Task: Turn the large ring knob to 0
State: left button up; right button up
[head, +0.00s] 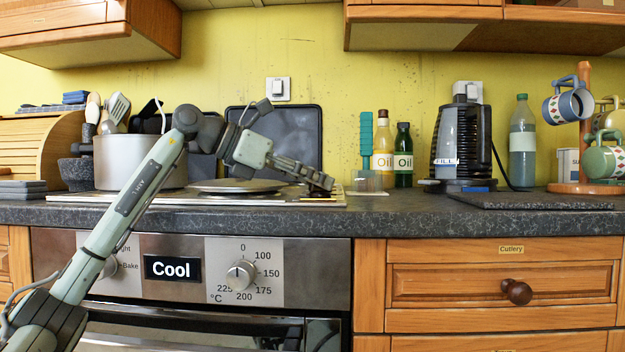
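My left gripper (318,182) reaches across the hob (225,200) to its right end, with its fingertips low, close above the hob's surface. A small dark and brownish shape (321,195) shows right under the fingertips; it may be the large ring knob, but the gripper covers most of it and no setting can be read. Whether the fingers are open or shut, or touch it, I cannot tell. My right gripper is not in view.
A large pot (112,162) stands on the hob's left. Oil bottles (383,150) and a clear container with a teal utensil (368,180) stand right of the hob. Below, the oven front has a silver temperature knob (240,275). A dark board (303,140) leans behind my gripper.

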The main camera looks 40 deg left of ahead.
pick_arm(q)
jog(key=shift+c, duration=0.6)
grip_shut()
jog(key=shift+y, duration=0.3)
